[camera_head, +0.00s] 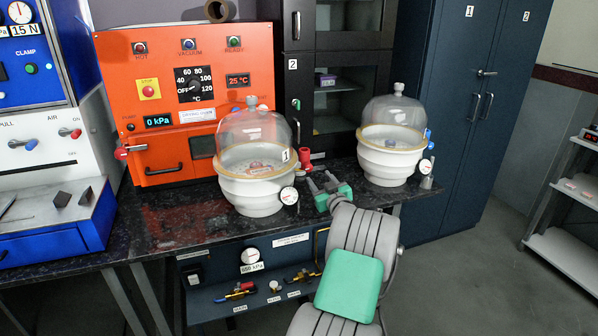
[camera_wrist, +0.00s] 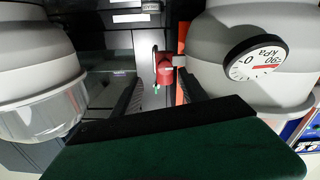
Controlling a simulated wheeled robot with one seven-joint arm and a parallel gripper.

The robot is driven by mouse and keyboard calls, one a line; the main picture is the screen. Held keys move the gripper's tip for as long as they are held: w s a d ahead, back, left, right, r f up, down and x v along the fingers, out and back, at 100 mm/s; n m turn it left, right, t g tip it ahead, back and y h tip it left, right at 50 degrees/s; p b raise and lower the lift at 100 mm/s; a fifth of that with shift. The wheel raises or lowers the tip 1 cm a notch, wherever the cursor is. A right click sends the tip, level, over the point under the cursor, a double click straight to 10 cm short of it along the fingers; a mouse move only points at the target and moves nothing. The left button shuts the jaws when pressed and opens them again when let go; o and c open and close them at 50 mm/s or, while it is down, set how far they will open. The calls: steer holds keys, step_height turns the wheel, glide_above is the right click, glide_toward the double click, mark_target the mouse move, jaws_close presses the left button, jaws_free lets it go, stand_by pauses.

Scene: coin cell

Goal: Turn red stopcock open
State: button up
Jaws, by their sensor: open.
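The red stopcock (camera_head: 303,157) stands beside the right side of the left glass-domed desiccator (camera_head: 255,193). In the wrist view, which looks upside down, a red stopcock body (camera_wrist: 164,70) sits ahead of and between my fingers. Its handle angle is hard to read. My gripper (camera_head: 320,181) has a green body and is open and empty, just in front of and below the red part in the head view. In the wrist view my gripper (camera_wrist: 163,92) has its two dark fingers spread apart, with no visible contact with the stopcock.
A dial gauge (camera_head: 289,196) hangs close to my gripper; it shows large in the wrist view (camera_wrist: 256,60). A second desiccator (camera_head: 390,150) with a blue stopcock (camera_head: 428,134) stands to the right. The orange vacuum oven (camera_head: 185,85) and dark cabinet (camera_head: 338,100) are behind.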

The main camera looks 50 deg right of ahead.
mark_target(309, 168)
steer(key=x, duration=0.4)
steer(key=a+x, duration=0.1)
steer(key=x, duration=0.1)
steer(key=shift+w+r+p, duration=0.2)
steer(key=shift+w+p, duration=0.2)
steer(key=shift+w, duration=0.05)
steer(key=shift+w+d, duration=0.35)
steer(key=shift+s, duration=0.1)
jaws_close()
